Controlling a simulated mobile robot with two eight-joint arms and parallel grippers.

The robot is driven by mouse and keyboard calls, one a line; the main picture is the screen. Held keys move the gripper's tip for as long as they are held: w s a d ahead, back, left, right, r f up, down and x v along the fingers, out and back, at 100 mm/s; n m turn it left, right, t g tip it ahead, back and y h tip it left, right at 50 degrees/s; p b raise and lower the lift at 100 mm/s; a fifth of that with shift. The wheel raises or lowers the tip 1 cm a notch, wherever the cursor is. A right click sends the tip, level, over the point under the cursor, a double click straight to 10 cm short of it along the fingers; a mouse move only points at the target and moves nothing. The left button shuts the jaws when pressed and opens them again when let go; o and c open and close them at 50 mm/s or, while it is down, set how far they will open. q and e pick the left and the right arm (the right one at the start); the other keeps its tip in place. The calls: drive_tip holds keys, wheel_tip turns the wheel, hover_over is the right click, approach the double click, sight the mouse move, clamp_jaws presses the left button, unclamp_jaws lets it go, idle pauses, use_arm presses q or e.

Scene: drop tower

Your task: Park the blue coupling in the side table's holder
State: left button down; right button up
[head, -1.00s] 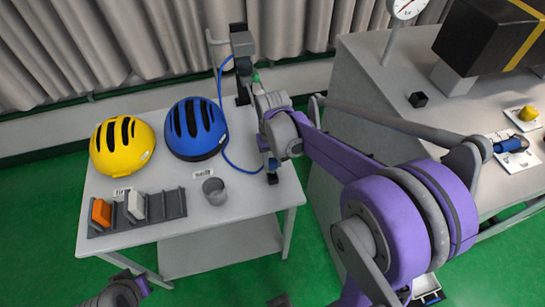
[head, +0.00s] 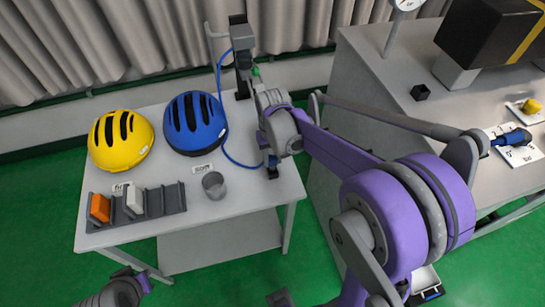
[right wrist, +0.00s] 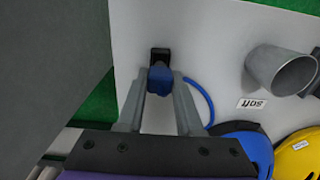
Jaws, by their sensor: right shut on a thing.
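The blue coupling (right wrist: 160,75) is between the fingertips of my right gripper (right wrist: 160,88) in the right wrist view, and the gripper is shut on it. A blue hose curves away from it. A small black holder (right wrist: 160,54) on the side table is right at the coupling's far end. I cannot tell how far the coupling sits in it. In the head view my right gripper (head: 271,158) is low over the right part of the side table (head: 235,200), and its fingers mostly hide the coupling.
The side table also holds a yellow helmet (head: 121,140), a blue helmet (head: 194,123), a grey cup (head: 214,185) and a rack (head: 165,201) with orange and white blocks. A hose post (head: 242,60) stands at the back. A large bench (head: 390,100) is at the right.

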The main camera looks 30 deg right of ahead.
sight(273, 165)
drive_tip(key=shift+f, duration=0.3)
drive_tip(key=shift+f+b, duration=1.1)
drive_tip(key=shift+f, duration=0.2)
drive_tip(key=shift+f, duration=0.25)
drive_tip(key=o, duration=1.1)
drive_tip(key=shift+r, duration=0.1)
wheel_tip(273, 165, up, 11)
drive_tip(key=shift+f+p, duration=0.15)
drive_tip(key=shift+p, duration=0.15)
drive_tip(key=shift+s, duration=0.1)
